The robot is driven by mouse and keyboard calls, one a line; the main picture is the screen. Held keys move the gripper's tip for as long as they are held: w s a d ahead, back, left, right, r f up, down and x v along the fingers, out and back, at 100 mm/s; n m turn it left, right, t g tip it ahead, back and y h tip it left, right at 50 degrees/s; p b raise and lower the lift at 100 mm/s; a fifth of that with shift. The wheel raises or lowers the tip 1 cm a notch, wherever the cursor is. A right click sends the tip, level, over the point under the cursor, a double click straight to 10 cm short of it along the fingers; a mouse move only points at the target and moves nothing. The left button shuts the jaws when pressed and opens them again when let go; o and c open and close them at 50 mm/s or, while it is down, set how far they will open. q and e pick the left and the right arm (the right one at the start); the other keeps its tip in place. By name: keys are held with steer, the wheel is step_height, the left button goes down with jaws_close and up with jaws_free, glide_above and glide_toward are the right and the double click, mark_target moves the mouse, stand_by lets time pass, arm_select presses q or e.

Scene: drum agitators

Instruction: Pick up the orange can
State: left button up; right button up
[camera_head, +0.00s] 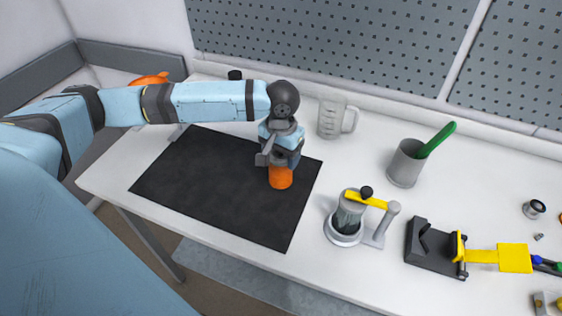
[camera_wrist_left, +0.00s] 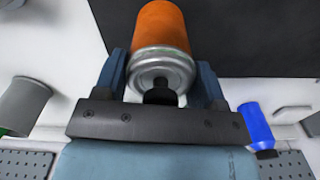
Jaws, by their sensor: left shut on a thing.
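The orange can (camera_head: 280,178) is upright over the black mat (camera_head: 190,185) in the head view, below my left gripper (camera_head: 277,163). In the left wrist view the can (camera_wrist_left: 161,35) shows its silver end toward the camera, between the two blue fingers of my left gripper (camera_wrist_left: 160,82). The left gripper is shut on the can. I cannot tell whether the can touches the mat. My right gripper is not in view.
A clear measuring jug (camera_head: 330,118) stands behind the mat. To the right are a grey cup (camera_head: 405,165) with a green-handled tool, a small agitator with a yellow arm (camera_head: 352,208), and a black and yellow clamp device (camera_head: 435,248). The mat's left half is clear.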

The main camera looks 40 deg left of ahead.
arm_select(q)
step_height(320, 180, up, 20)
steer(key=p, duration=0.1)
